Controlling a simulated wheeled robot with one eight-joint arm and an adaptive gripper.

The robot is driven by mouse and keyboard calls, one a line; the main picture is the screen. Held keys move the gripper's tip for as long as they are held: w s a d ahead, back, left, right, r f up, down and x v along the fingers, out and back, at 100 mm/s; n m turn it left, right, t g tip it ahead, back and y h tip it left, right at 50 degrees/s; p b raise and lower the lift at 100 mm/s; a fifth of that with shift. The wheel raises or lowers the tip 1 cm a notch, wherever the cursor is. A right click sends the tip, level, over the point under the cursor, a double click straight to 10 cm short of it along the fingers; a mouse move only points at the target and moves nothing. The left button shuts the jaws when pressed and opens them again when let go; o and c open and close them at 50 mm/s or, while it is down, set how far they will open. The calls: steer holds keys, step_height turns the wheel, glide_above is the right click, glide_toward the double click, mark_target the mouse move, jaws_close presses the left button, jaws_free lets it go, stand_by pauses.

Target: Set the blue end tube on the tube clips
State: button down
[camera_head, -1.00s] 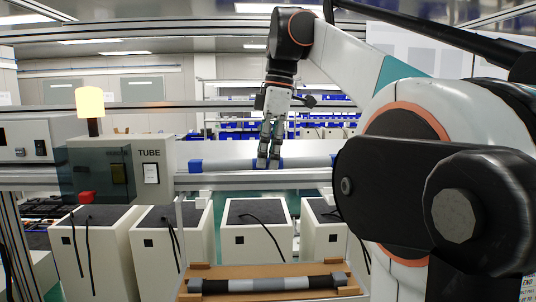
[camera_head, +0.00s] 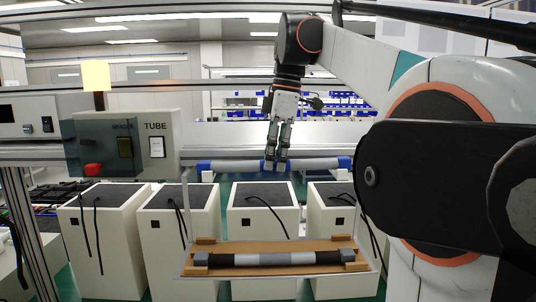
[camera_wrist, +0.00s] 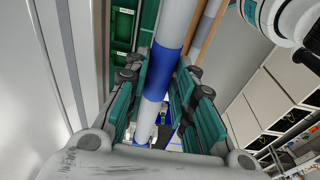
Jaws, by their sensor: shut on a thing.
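The blue end tube is light grey with blue ends and a blue middle band (camera_head: 313,164). It lies level across the head view, in front of the white bench. My gripper (camera_head: 276,163) points down and is shut on the tube near its middle band. In the wrist view the tube (camera_wrist: 163,70) passes between the two green-padded fingers (camera_wrist: 158,98). A small white clip (camera_head: 207,177) shows just under the tube's left end. I cannot tell whether the tube touches it. Any clip at the right end is not clear.
A wooden tray (camera_head: 215,249) in front holds a black and grey tube (camera_head: 275,259). White cabinets (camera_head: 262,235) with dark tops and cables stand below the bench. A control box marked TUBE (camera_head: 155,130) with a lit yellow lamp (camera_head: 95,75) stands left.

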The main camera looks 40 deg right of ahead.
steer(key=c, duration=1.3)
jaws_free()
steer(key=r, duration=0.4)
steer(key=d+r, duration=0.1)
steer(key=r, duration=0.3)
steer(key=s+r, duration=0.1)
steer(key=r, duration=0.3)
steer(key=shift+d, duration=0.2)
steer(key=shift+f, duration=0.1)
